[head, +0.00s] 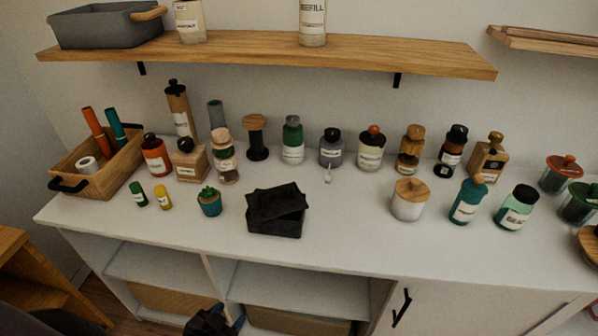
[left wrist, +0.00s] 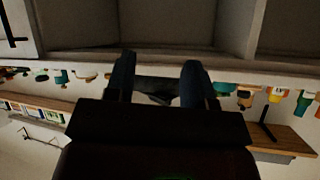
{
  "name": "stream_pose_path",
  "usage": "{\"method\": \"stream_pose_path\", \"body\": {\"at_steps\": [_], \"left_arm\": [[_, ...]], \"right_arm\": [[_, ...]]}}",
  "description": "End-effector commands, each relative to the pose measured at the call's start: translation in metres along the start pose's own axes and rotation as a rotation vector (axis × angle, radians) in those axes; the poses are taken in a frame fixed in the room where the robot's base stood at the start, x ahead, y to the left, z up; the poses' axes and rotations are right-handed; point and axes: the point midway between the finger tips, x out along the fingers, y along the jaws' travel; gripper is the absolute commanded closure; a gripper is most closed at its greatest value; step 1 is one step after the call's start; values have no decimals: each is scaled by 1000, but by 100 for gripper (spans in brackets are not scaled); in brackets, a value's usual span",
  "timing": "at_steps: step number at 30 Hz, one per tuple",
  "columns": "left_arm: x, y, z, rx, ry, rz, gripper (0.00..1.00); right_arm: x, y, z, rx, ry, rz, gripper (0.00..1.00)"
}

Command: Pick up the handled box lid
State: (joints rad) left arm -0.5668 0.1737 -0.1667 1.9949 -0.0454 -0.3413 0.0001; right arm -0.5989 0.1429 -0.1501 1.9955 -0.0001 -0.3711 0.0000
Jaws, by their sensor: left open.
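The black lid (head: 277,200) lies askew on top of a small black box (head: 275,226) on the white cabinet top. Its handle is hard to make out against the dark surface. My left gripper (head: 215,320) is low at the bottom edge of the head view, in front of the cabinet and below the box, apart from it. In the left wrist view, which looks upside down, the two blue-grey fingers of the left gripper (left wrist: 160,62) are spread and empty. A dark shape between them is probably the box with its lid. My right gripper is not in view.
A small potted plant (head: 209,203) stands left of the box, and a white jar with wooden lid (head: 409,200) to its right. Several bottles line the back. A wooden shelf (head: 270,50) hangs above. The cabinet top (head: 345,232) is clear right of the box.

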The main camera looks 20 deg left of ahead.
Motion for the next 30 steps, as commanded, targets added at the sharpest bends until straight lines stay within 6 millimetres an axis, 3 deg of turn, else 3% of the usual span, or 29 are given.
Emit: {"method": "stream_pose_path", "body": {"at_steps": [7, 12, 15, 18, 23, 26, 30], "left_arm": [[38, 8, -120, 495, 399, 57, 51], [43, 30, -195, 890, 709, 111, 51], [40, 45, -227, 1128, 880, 148, 51], [36, 56, -250, 1375, 1034, 190, 51], [33, 62, -270, 1788, 1232, 267, 51], [35, 55, -275, 2059, 1312, 325, 51], [44, 27, -282, 2455, 1346, 416, 51]], "right_arm": [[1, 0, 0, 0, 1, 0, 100], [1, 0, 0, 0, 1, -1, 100], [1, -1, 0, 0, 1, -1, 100], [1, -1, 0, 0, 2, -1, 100], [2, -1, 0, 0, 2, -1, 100], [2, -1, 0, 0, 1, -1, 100], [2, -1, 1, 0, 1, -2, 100]]}}
